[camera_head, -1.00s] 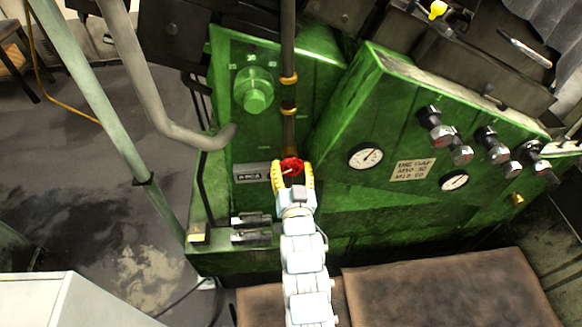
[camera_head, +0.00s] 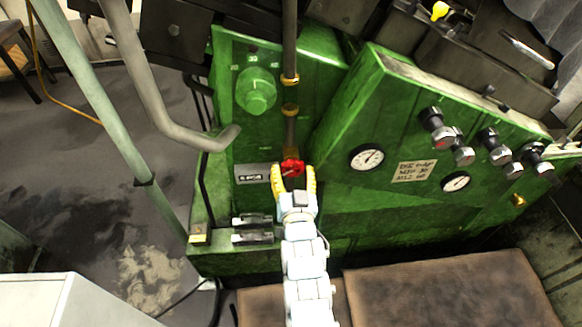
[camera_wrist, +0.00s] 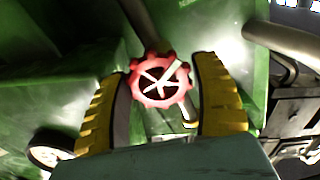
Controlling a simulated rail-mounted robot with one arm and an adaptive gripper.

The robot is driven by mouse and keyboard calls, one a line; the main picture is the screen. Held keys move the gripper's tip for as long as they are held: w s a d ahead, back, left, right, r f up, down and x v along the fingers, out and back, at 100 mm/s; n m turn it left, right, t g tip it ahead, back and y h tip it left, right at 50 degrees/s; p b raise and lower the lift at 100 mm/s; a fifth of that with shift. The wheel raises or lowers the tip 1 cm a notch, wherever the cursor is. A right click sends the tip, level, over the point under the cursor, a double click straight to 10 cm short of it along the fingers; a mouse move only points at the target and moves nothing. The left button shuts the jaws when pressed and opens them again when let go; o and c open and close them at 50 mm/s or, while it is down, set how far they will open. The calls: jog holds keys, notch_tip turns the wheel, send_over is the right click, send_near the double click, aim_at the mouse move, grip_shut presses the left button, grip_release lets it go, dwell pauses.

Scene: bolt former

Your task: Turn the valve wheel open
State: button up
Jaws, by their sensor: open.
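The red valve wheel (camera_head: 292,168) sits at the lower end of a dark vertical pipe on the green machine. In the wrist view the wheel (camera_wrist: 160,81) shows its lobed rim and pale spokes almost face on. My gripper (camera_head: 294,172) reaches up to the wheel from below. Its two yellow ridged fingers are spread, one on each side of the wheel. In the wrist view my gripper (camera_wrist: 163,85) shows a gap between the right finger and the rim, and a smaller one at the left. Whether the fingers reach as deep as the wheel is hard to tell.
The dark pipe (camera_head: 290,60) with brass collars runs above the wheel. A green knob (camera_head: 256,91) is on the upper left panel and a gauge (camera_head: 367,158) is to the right. Black levers (camera_head: 252,228) lie at lower left. A bent grey pipe (camera_head: 160,100) stands farther left.

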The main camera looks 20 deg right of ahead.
aim_at(293, 172)
jog(key=v, duration=0.3)
jog(key=shift+s+f, duration=0.15)
jog(key=shift+s, duration=0.15)
jog(key=v, duration=0.3)
jog(key=shift+s+a, duration=0.15)
jog(key=shift+s, duration=0.05)
jog(key=shift+r, duration=0.25)
